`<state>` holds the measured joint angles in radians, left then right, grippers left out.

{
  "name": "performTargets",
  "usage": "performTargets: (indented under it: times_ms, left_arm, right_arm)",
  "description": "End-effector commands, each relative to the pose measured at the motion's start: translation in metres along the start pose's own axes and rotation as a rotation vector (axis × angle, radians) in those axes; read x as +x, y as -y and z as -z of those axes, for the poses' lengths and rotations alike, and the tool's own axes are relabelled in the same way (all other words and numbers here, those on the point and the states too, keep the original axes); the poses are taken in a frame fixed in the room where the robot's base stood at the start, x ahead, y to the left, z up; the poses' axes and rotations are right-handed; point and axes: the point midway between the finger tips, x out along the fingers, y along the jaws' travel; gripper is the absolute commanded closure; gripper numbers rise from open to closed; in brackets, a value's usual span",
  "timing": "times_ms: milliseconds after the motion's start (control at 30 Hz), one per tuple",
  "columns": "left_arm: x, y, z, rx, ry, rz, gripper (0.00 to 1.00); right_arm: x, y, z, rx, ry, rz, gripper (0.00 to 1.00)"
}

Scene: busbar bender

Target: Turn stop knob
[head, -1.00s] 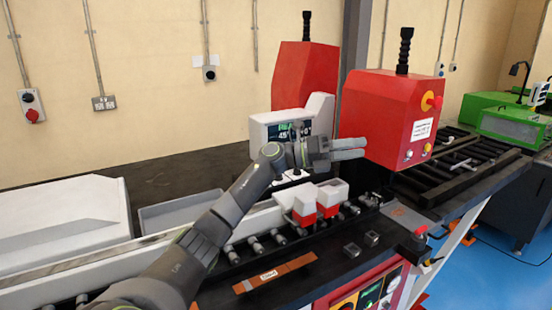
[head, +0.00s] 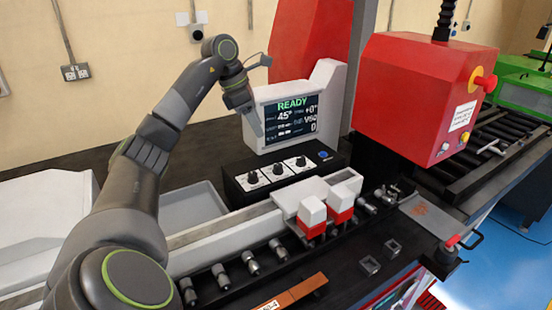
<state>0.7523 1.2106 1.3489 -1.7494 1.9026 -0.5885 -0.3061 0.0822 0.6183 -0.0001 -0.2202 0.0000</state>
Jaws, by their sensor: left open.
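A black control box (head: 283,178) carries three black knobs on white dial plates: a left knob (head: 252,177), a middle knob (head: 277,169) and a right knob (head: 301,161). The labels are too small to read, so I cannot tell which one is the stop knob. A blue button (head: 323,154) sits at the box's right end. My left gripper (head: 253,121) points down, open and empty, above and behind the left and middle knobs, apart from them. It overlaps the left edge of the screen (head: 292,117), which reads READY and 45°. My right gripper is out of view.
A red machine head (head: 410,95) with a red and yellow knob (head: 484,81) stands right. White-and-red blocks (head: 312,214) and rollers (head: 250,262) lie in front of the box. A red-topped knob (head: 453,241) is at the bench's right edge. A grey tray (head: 195,208) lies left.

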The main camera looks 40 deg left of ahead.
Motion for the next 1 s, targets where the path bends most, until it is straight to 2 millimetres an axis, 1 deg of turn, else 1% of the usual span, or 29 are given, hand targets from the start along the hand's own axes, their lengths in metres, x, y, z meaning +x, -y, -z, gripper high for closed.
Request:
performTargets:
  times_ms: [33,167,300,500,700,833,1000]
  left_arm:
    - [0.011,0.001,0.0,-0.001,-0.003,0.005,0.51]
    - [0.039,0.001,-0.001,0.0,-0.001,0.007,0.51]
    - [0.07,0.001,-0.002,-0.001,0.001,0.007,0.51]
    - [0.108,0.002,-0.002,-0.002,0.002,0.007,0.51]
    - [0.131,0.001,-0.001,-0.001,0.002,0.004,0.51]
    - [0.137,0.001,-0.001,-0.001,0.003,0.002,0.51]
    - [0.137,0.001,-0.001,0.0,0.002,0.001,0.51]
  right_arm:
    - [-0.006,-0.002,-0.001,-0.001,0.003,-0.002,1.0]
    - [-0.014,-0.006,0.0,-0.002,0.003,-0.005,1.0]
    - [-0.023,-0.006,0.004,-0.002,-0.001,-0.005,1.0]
    - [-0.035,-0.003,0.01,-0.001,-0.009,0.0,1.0]
    - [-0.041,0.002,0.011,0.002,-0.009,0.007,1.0]
    - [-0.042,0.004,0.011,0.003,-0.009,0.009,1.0]
    - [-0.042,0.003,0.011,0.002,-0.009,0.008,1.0]
